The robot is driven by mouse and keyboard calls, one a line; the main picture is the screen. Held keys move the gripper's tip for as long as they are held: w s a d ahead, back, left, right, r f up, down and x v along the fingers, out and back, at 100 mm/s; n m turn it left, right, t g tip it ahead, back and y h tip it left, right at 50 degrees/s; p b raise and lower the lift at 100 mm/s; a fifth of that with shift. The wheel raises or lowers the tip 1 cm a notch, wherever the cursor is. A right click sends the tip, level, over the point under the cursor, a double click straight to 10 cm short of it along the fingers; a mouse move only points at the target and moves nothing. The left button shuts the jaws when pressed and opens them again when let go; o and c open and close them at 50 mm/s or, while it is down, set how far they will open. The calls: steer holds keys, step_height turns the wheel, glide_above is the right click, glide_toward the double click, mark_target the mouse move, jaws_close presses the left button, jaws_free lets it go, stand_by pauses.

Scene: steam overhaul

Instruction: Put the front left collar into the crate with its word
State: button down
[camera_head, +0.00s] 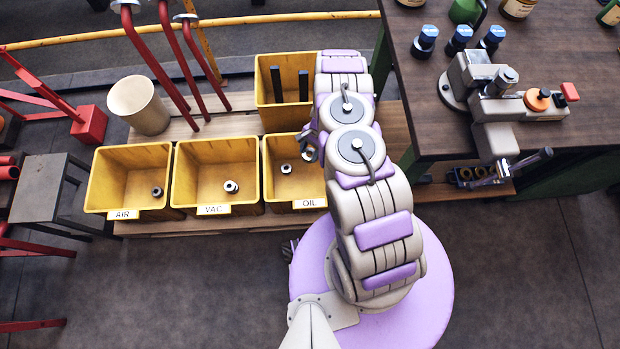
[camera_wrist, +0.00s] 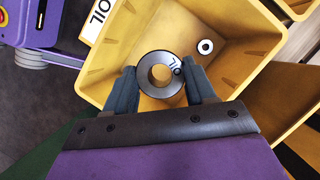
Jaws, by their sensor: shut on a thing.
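My gripper (camera_wrist: 162,88) is shut on a dark ring-shaped collar (camera_wrist: 143,72) with a pale mark on its top face; only part of the lettering is legible, ending in what looks like an L. In the wrist view the collar appears over the yellow OIL crate (camera_wrist: 245,22), whose OIL label (camera_wrist: 99,16) shows at upper left. Another small collar (camera_wrist: 205,46) lies inside that crate. In the head view my gripper (camera_head: 308,146) is above the right side of the OIL crate (camera_head: 272,190), and my arm hides part of that crate. The held collar is not clear there.
The VAC crate (camera_head: 180,180) and AIR crate (camera_head: 95,190) stand left of it, each with one collar inside. A yellow crate (camera_head: 262,90) with dark bars stands behind. A brown workbench (camera_head: 450,140) with a vise is at right. A beige bin (camera_head: 140,105) stands at back left.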

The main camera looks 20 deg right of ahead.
steer(key=f+b, duration=0.1)
steer(key=f, duration=0.1)
steer(key=d+f+b, duration=0.1)
steer(key=f, duration=0.1)
steer(key=shift+s+f, duration=0.1)
steer(key=shift+f, duration=0.45)
steer(key=shift+a+f, duration=0.15)
steer(key=shift+a, duration=0.2)
steer(key=c, duration=0.7)
jaws_free()
steer(key=shift+c, duration=0.2)
steer(key=o, duration=0.5)
steer(key=shift+d, duration=0.3)
steer(key=shift+c, duration=0.2)
steer(key=shift+a, duration=0.1)
